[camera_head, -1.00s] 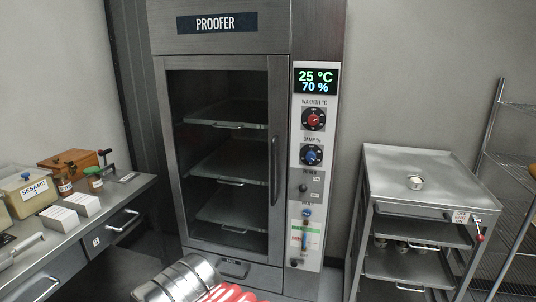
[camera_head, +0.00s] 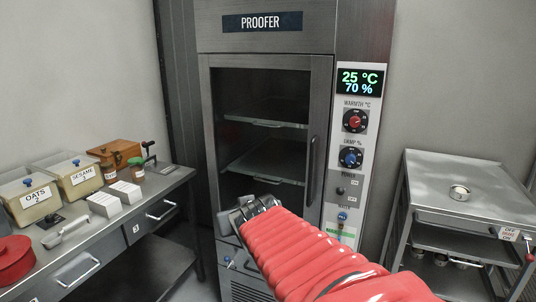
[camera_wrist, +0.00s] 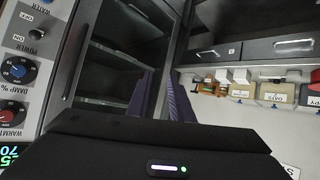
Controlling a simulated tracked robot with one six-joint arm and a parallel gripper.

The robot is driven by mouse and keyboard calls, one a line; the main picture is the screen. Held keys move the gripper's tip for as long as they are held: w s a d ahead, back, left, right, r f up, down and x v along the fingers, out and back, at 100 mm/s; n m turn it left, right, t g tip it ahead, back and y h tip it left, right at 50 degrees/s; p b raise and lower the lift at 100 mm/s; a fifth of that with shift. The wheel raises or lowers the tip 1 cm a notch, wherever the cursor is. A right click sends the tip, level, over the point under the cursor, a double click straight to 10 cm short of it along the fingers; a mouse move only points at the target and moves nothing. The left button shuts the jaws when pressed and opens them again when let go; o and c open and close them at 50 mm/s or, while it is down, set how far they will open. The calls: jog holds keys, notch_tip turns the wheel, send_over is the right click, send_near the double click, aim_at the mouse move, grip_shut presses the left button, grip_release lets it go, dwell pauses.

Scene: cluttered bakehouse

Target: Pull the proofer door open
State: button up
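The proofer door (camera_head: 322,100) is a grey frame with a dark glass pane and looks shut. Its upright dark handle (camera_head: 312,168) is on the right side of the door; it shows as a slanted dark bar in the wrist view (camera_wrist: 76,68). My gripper (camera_head: 236,218) is in front of the lower part of the door, left of the handle and apart from it. In the wrist view its two purple fingers (camera_wrist: 161,90) stand apart with nothing between them. My red-sleeved arm hides the door's lower right part.
A control panel (camera_head: 349,140) with knobs is right of the door. A steel bench (camera_head: 170,183) with bins and jars (camera_head: 136,168) stands left. A steel rack cart (camera_head: 425,180) with a small round tin (camera_head: 459,192) stands right.

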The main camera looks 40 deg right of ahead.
jog(key=w+d+r+m+t+h, duration=0.1)
jog(key=d+r+t+h, duration=0.15)
jog(key=d, duration=1.35)
jog(key=t+h, duration=0.1)
jog(key=t, duration=0.1)
send_near(312, 155)
jog(key=s+a, duration=0.1)
jog(key=s, duration=0.1)
jog(key=shift+s+a+f+m, duration=0.2)
jog(key=shift+s+a+m, duration=0.05)
jog(key=shift+m, duration=0.05)
jog(key=shift+w, duration=0.1)
jog(key=x, duration=1.3)
jog(key=shift+w+d+r, duration=0.25)
grip_shut()
